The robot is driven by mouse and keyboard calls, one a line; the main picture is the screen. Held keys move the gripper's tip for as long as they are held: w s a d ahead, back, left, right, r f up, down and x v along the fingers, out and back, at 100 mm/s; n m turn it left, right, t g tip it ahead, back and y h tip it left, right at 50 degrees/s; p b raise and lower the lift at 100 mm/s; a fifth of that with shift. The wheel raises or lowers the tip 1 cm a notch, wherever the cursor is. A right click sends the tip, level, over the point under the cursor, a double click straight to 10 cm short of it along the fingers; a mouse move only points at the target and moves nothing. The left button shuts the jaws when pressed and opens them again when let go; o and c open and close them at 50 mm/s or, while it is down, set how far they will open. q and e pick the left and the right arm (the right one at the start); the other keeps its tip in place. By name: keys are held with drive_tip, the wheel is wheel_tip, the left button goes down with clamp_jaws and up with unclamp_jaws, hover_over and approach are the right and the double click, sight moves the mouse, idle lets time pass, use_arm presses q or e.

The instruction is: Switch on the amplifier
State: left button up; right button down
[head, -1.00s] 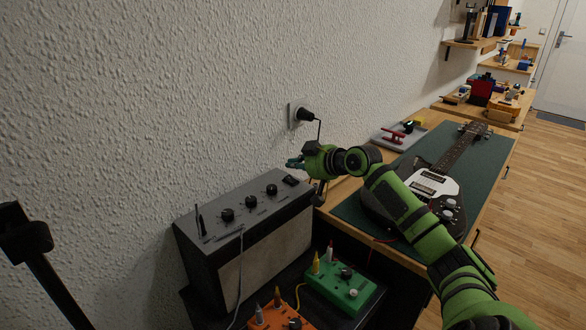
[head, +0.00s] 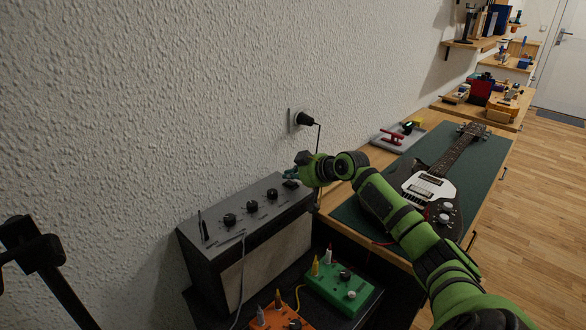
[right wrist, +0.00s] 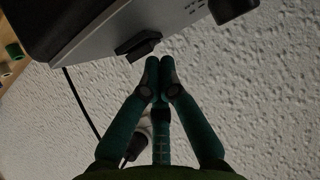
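The amplifier (head: 272,250) is a grey and black box against the wall in the head view, with several black knobs along its top panel. A small black rocker switch (head: 291,184) sits at the panel's right end. It also shows in the right wrist view (right wrist: 138,45), just ahead of the fingertips. My right gripper (head: 289,174) is over that end of the amplifier, by the switch. In the right wrist view its green fingertips (right wrist: 159,64) are together with nothing between them. They look very near the switch; contact cannot be told.
A plug (head: 304,118) sits in the wall socket behind my right gripper. A green pedal (head: 341,291) and an orange pedal (head: 277,316) are in front of the amplifier. An electric guitar (head: 432,187) lies on a green mat (head: 487,163) to the right.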

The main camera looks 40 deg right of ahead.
drive_tip(key=shift+s+f, duration=0.1)
drive_tip(key=shift+f, duration=0.1)
drive_tip(key=shift+s, duration=0.45)
use_arm(q)
drive_tip(key=shift+s+d+r, duration=0.15)
drive_tip(key=shift+d, duration=0.15)
use_arm(e)
drive_tip(key=shift+s+f, duration=0.15)
drive_tip(key=shift+s, duration=0.2)
